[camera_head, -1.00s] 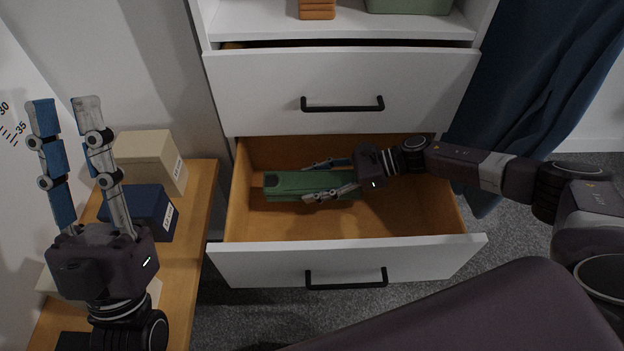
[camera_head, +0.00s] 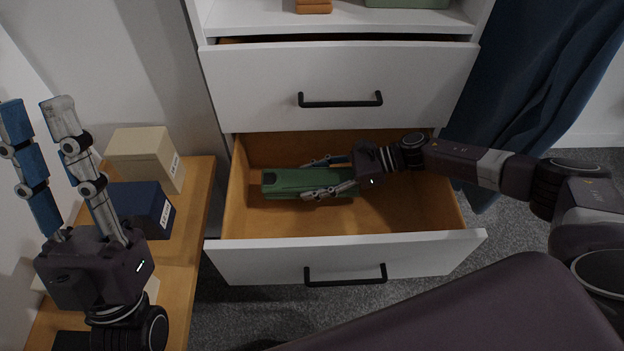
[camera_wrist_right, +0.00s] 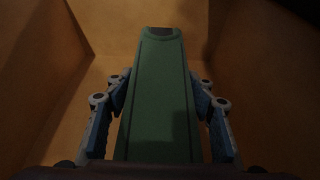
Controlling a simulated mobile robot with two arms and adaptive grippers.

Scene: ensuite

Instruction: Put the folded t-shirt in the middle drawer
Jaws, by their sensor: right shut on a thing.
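The folded t-shirt (camera_head: 290,182) is a green oblong bundle with a dark patch at its far end. It is inside the open drawer (camera_head: 400,212), toward its left side. My right gripper (camera_head: 325,177) reaches into the drawer from the right and is shut on the t-shirt. In the right wrist view the green t-shirt (camera_wrist_right: 160,95) runs lengthwise between the fingers, with the drawer's brown walls around it. Whether it touches the drawer floor I cannot tell. My left gripper (camera_head: 40,120) is raised at the left, fingers apart, open and empty.
Above the open drawer is another drawer (camera_head: 340,85), nearly shut, with a black handle. A wooden bench (camera_head: 190,235) at the left holds a beige box (camera_head: 140,155) and a dark blue box (camera_head: 145,205). A blue curtain (camera_head: 525,90) hangs at the right.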

